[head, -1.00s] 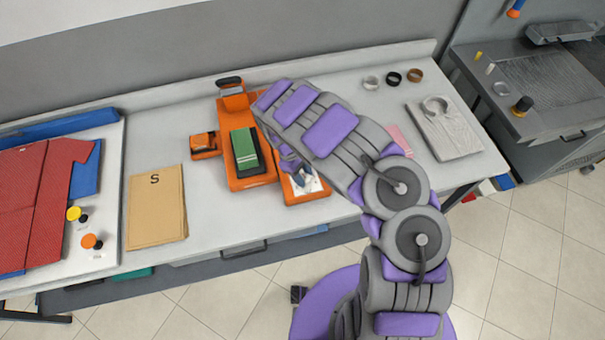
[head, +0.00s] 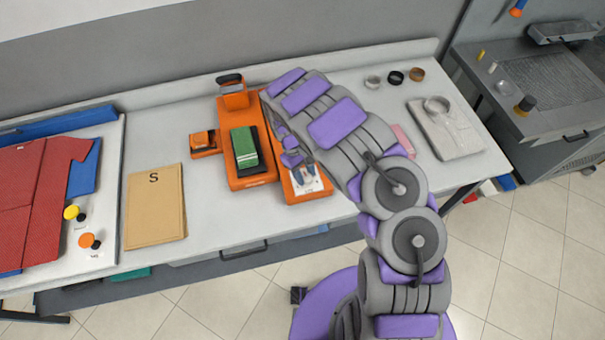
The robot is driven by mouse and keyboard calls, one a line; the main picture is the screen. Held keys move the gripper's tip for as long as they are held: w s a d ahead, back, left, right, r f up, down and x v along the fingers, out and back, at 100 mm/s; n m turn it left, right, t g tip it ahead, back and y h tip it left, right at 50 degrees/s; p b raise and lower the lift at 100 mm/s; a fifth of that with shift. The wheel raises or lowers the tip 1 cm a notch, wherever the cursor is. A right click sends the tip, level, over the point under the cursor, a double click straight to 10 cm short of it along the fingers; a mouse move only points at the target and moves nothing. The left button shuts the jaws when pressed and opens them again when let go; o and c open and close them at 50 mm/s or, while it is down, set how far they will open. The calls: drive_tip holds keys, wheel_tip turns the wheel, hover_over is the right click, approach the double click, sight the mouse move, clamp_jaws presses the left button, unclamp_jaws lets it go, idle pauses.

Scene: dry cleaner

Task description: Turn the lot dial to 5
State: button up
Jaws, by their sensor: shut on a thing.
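An orange unit with a white face (head: 322,184) stands near the table's front edge, on the right of the orange press. My gripper (head: 306,179) reaches down over this face from my bent arm, its tips small and partly hidden by the arm. It is shut on what appears to be the lot dial, at the face. The dial itself and its numbers are hidden or too small to read, so its setting cannot be told.
The orange press (head: 232,108) with a green pad (head: 244,148) stands left of my gripper. A small orange block (head: 204,143) and a tan S folder (head: 154,205) lie further left. A folded grey shirt (head: 445,130) and several rings (head: 396,77) lie right.

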drive_tip(key=m, duration=0.2)
drive_tip(key=m+g+y+b, duration=0.1)
drive_tip(key=shift+s+d+f+m, duration=0.1)
drive_tip(key=shift+d+f+m, duration=0.1)
drive_tip(key=shift+m, duration=0.2)
drive_tip(key=m+y+b, duration=0.1)
drive_tip(key=m, duration=0.2)
drive_tip(key=shift+d+r+m+y, duration=0.1)
drive_tip(key=shift+m+y, duration=0.2)
drive_tip(key=m+y, duration=0.1)
drive_tip(key=m, duration=0.2)
drive_tip(key=shift+d+m, duration=0.1)
drive_tip(key=shift+m, duration=0.2)
drive_tip(key=shift+d+m+y, duration=0.1)
drive_tip(key=shift+m+y, duration=0.7)
drive_tip(key=shift+m, duration=1)
drive_tip(key=o, duration=0.9)
drive_tip(key=shift+r, duration=0.1)
drive_tip(key=shift+o, duration=0.6)
